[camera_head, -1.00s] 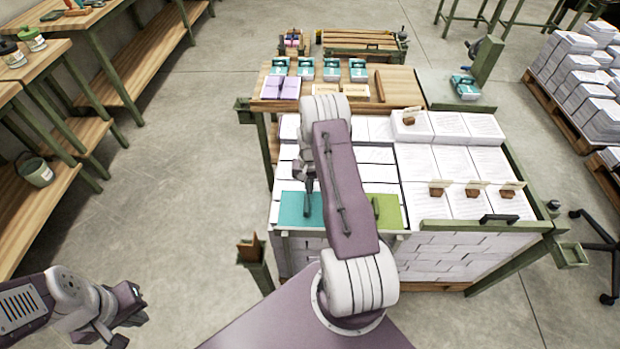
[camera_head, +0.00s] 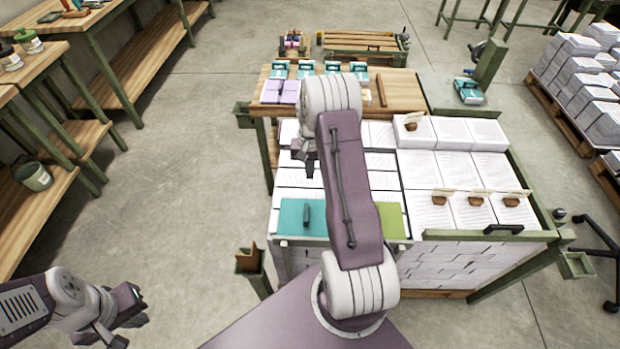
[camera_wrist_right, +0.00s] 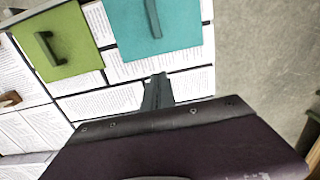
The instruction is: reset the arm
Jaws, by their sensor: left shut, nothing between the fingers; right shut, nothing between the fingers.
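My right arm reaches from the bottom middle over the bin of paper stacks. Its gripper (camera_head: 309,170) is shut and empty above the white stacks, behind the teal board (camera_head: 290,218). In the right wrist view its closed fingers (camera_wrist_right: 157,92) point toward the paper, just short of the teal board (camera_wrist_right: 180,28) with its dark handle. My left gripper (camera_head: 130,312) is shut and empty at the lower left, over the floor. The right arm hides part of the stacks and of the green board (camera_head: 391,220).
The paper bin has a green frame rail (camera_head: 480,234) along its front. A wooden table (camera_head: 400,88) with teal and purple items stands behind it. Wooden benches (camera_head: 115,75) line the left. Floor (camera_head: 190,170) between benches and bin is clear.

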